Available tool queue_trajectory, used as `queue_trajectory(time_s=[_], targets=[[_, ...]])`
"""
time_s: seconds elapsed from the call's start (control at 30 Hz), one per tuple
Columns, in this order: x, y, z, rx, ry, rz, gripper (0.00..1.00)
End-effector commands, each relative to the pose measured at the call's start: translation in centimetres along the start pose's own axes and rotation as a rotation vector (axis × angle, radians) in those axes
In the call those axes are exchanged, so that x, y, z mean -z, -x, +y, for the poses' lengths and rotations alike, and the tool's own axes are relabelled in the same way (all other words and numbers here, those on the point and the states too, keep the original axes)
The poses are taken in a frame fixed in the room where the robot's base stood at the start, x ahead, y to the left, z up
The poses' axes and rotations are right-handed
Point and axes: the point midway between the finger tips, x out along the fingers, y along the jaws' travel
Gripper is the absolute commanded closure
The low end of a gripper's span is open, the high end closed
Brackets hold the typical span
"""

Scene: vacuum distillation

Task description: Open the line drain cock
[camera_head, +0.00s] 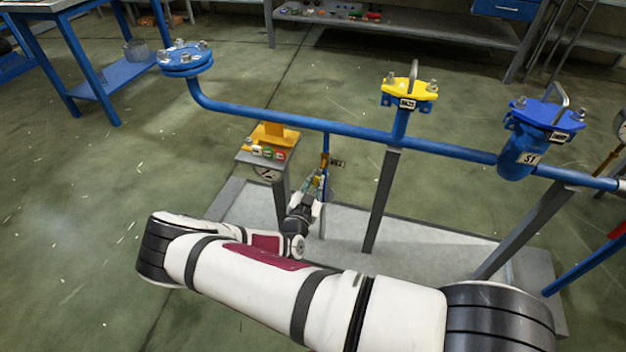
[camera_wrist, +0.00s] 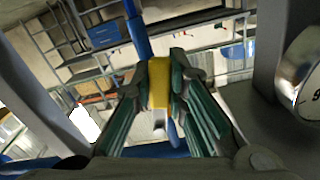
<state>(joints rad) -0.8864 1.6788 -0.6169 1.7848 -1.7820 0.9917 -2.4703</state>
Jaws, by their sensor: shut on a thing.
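The line drain cock hangs on a short blue drop pipe (camera_head: 326,146) under the long blue line. In the wrist view its yellow part (camera_wrist: 159,82) sits at the lower end of the blue pipe (camera_wrist: 138,36). My gripper (camera_head: 318,186) reaches up to the cock from below. In the wrist view both green-sided fingers of my gripper (camera_wrist: 160,92) press on the yellow part from left and right. A small metal end shows below it. The fingers hide its sides, and I cannot tell the valve's position.
A grey post with a gauge (camera_head: 267,173) and a yellow-topped stand (camera_head: 274,136) are close left of my gripper; the gauge also shows in the wrist view (camera_wrist: 305,70). A grey support post (camera_head: 381,200) is to the right. The blue line (camera_head: 270,120) runs overhead.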

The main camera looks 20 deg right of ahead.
Motion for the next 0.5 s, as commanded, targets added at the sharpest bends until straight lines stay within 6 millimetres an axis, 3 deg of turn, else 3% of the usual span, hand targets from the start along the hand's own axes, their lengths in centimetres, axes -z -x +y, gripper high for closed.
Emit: queue_trajectory(time_s=[0.5], targets=[[-0.19, 0.1, 0.37, 0.0, 0.068, -0.005, 1.0]])
